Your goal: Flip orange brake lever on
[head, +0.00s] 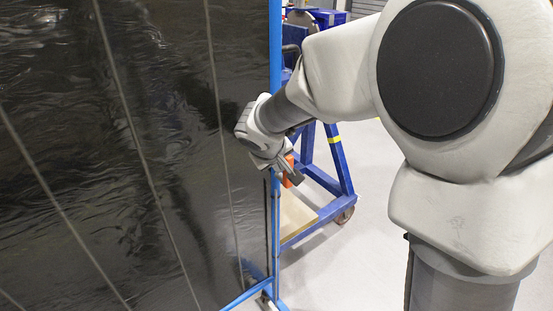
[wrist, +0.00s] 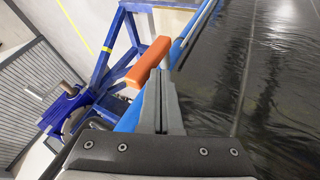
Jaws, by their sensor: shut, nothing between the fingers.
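The orange brake lever (wrist: 149,61) is in the wrist view, just beyond and to the left of my fingertips. In the head view a small part of the orange lever (head: 291,171) shows beside my gripper, the rest hidden behind it. My gripper (head: 293,178) is shut and empty, pointing down and to the right at the blue frame edge. In the wrist view the shut fingers (wrist: 160,88) reach up close to the lever's right side; I cannot tell whether they touch it.
A large black sheet-covered panel (head: 120,150) fills the left, edged by a blue frame post (head: 275,60). A blue wheeled cart (head: 335,160) with a wooden board (head: 296,214) stands behind. Grey floor (head: 350,265) is clear at the lower middle.

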